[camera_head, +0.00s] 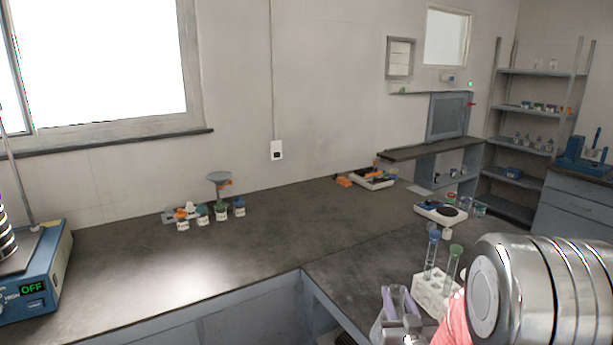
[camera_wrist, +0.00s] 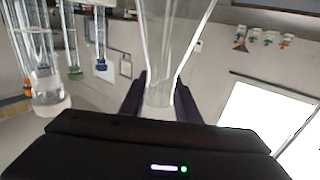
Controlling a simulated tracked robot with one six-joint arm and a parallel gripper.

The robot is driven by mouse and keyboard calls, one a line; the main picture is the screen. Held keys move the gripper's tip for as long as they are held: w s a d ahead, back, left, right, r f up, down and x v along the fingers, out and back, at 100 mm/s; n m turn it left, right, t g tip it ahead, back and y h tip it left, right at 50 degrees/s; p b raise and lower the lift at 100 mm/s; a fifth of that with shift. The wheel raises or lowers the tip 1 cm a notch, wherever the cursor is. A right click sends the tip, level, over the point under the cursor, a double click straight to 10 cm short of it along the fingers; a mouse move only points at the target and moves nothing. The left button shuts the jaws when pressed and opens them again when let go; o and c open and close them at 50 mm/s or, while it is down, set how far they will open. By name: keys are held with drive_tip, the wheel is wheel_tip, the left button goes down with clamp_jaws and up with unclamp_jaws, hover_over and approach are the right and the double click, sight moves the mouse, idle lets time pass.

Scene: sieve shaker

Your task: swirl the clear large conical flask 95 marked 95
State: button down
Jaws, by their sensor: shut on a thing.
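In the wrist view my gripper (camera_wrist: 160,98) has its two dark fingers shut on the neck of a clear glass flask (camera_wrist: 172,35). The glass widens away from the fingers and runs out of the top of the picture. No liquid or "95" mark can be read on it. My metal arm hides much of that area, and the flask's base is not clearly seen.
The rack holds tubes with blue and green caps, close beside the flask. Small jars (camera_head: 205,213) stand on the left bench, near a blue shaker base (camera_head: 40,280) reading OFF. The middle bench is clear.

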drive_tip(key=shift+r, duration=1.5)
drive_tip(key=shift+s+a, duration=0.1)
